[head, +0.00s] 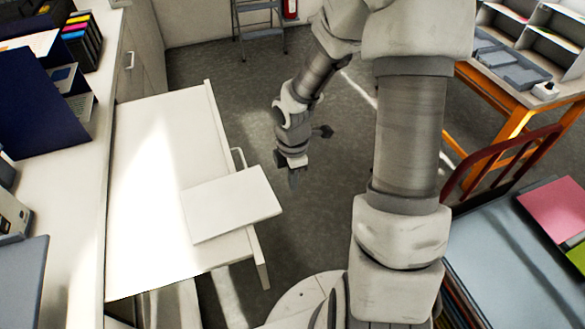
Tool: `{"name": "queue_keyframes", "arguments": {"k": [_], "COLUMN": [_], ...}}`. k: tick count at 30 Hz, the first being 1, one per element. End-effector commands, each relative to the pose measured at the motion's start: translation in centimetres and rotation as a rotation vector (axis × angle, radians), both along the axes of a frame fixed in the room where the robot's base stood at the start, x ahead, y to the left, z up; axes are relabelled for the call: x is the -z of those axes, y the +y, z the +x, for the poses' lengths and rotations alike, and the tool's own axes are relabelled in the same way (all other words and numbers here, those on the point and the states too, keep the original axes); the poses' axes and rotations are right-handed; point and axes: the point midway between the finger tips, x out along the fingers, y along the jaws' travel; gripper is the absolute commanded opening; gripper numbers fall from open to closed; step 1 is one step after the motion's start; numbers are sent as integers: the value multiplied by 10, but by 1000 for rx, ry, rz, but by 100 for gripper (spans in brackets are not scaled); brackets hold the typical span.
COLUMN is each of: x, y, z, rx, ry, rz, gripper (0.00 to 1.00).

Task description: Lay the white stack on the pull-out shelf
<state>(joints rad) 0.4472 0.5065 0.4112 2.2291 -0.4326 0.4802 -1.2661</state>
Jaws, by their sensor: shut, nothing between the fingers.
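The white stack (233,204) is a thin, flat rectangular pile. It lies on the white pull-out shelf (152,170), near the shelf's front right. Its right edge juts out past the shelf's front edge. The shelf is pulled out from the counter on the left, and a metal handle (238,157) shows on its front. My gripper (293,181) is shut and empty. In the picture it is just right of the stack and apart from it, over the floor. Its fingertips are small and dark in this view.
A counter (75,195) with dark folders and several ink cartridges (81,38) runs along the left. An orange table (515,108) stands at right, with a red chair back (500,160) before it. Colored sheets (556,208) lie on a surface at lower right. Grey floor is clear in the middle.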

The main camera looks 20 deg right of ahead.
Motion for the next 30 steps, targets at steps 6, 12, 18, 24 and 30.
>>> {"name": "queue_keyframes", "arguments": {"k": [6, 12, 18, 24, 30], "x": [-1, -1, -1, 0, 0], "y": [30, 39, 40, 45, 76], "z": [0, 0, 0, 0, 0], "rx": [-3, 0, 1, -1, -5], "ry": [0, 0, 1, 0, -1], "rz": [0, 0, 0, 0, 0], "gripper": [0, 0, 0, 0, 0]}}
